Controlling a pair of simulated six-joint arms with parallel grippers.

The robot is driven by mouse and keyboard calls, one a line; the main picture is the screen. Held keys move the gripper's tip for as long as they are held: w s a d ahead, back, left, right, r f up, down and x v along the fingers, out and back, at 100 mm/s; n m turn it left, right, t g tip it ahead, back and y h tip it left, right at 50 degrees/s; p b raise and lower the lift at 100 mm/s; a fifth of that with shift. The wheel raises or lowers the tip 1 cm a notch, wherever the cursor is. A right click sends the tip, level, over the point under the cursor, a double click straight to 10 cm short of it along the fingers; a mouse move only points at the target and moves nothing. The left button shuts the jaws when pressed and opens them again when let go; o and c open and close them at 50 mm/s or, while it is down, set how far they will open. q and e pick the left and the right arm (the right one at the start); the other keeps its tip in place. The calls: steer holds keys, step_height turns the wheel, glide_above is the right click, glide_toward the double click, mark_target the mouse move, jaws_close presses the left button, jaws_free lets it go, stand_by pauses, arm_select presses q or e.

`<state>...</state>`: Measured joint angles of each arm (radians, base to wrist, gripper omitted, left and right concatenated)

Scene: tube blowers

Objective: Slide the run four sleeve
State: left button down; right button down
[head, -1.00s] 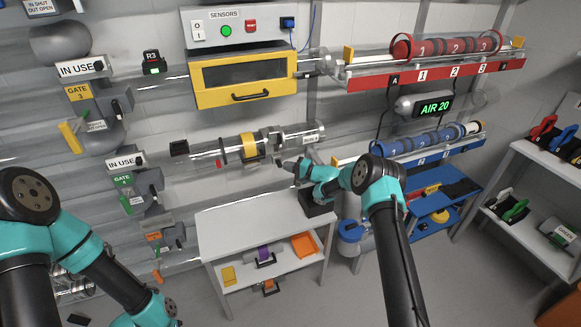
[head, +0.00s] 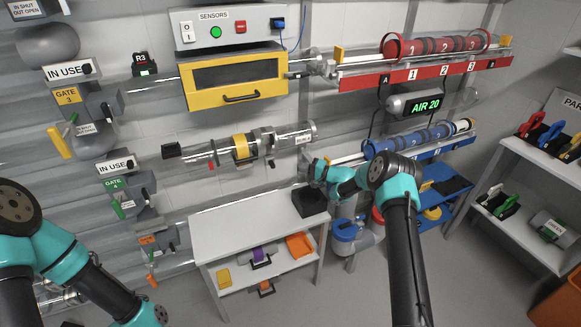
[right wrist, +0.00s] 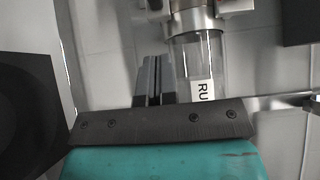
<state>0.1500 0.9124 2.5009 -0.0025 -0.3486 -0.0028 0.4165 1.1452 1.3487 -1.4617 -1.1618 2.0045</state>
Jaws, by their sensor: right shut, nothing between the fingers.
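A clear tube run (head: 283,140) with a yellow band (head: 240,147), a metal collar (head: 265,140) and a white label at its right end is mounted on the wall. In the right wrist view the label (right wrist: 202,92) starts with "RU"; the rest is hidden, and a metal collar (right wrist: 196,20) sits above the clear tube. My right gripper (head: 304,170) is below the tube's right end in the head view. Its fingers (right wrist: 153,75) are shut and empty beside the clear tube. Which part is the run four sleeve is not clearly readable. My left gripper is out of view.
A white table (head: 240,224) with a black box (head: 310,202) stands below the tube. The yellow sensor box (head: 235,78) is above it. A red rack (head: 425,72) and a blue tube rack (head: 440,145) lie to the right, near my right arm.

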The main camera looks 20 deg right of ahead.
steer(key=v, duration=0.4)
steer(key=shift+d, duration=0.15)
